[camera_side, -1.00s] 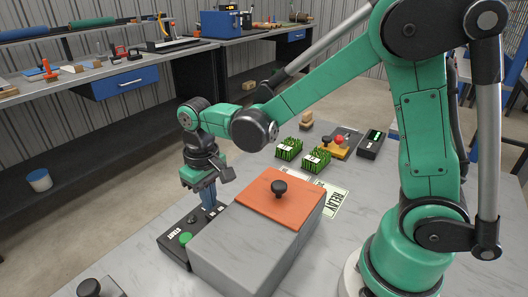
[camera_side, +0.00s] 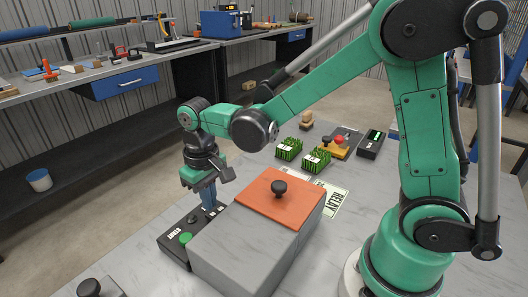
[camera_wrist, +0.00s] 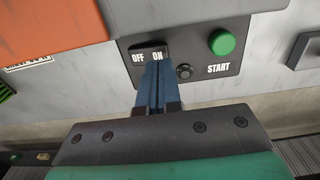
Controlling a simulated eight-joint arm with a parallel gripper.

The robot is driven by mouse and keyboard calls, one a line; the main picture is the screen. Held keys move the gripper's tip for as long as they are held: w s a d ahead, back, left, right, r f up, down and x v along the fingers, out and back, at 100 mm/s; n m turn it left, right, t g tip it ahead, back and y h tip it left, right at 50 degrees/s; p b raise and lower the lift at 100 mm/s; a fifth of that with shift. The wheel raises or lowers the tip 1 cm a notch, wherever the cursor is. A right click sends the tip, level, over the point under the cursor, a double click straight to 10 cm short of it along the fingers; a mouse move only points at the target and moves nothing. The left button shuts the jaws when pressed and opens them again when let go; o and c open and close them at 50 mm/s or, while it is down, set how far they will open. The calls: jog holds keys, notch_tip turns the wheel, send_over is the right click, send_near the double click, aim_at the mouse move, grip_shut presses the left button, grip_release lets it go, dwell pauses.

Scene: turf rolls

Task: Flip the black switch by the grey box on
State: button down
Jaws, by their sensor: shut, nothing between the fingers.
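The black switch (camera_wrist: 148,48) sits on a dark panel (camera_wrist: 126,46) with white OFF and ON labels, against the grey box (camera_side: 243,238). In the wrist view my gripper (camera_wrist: 158,66) is shut and empty, its blue fingertips at the ON side of the switch. I cannot tell whether they touch it or which way the switch is tipped. In the side view my gripper (camera_side: 209,204) points down over the panel's far end and hides the switch.
A green START button (camera_wrist: 222,43) and a small black knob (camera_wrist: 184,71) share the panel. An orange lid (camera_side: 268,202) with a black knob tops the grey box. Green turf pieces (camera_side: 316,160) and a black device (camera_side: 370,144) stand farther back.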

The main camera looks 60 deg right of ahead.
jog(key=shift+f, duration=1.2)
dwell(0.6)
jog(key=shift+r, duration=3.55)
jog(key=s+d+r+t, duration=0.1)
jog(key=s+t, duration=0.1)
jog(key=s+d+r+t, duration=0.1)
jog(key=t, duration=0.1)
jog(key=s+d+r+t, duration=0.1)
jog(key=s+d, duration=0.1)
jog(key=shift+s+r+t, duration=0.1)
jog(key=shift+s+t, duration=0.2)
jog(key=shift+t, duration=0.1)
jog(key=shift+s+d+t, duration=0.35)
jog(key=shift+s+t, duration=0.1)
jog(key=shift+t, duration=0.25)
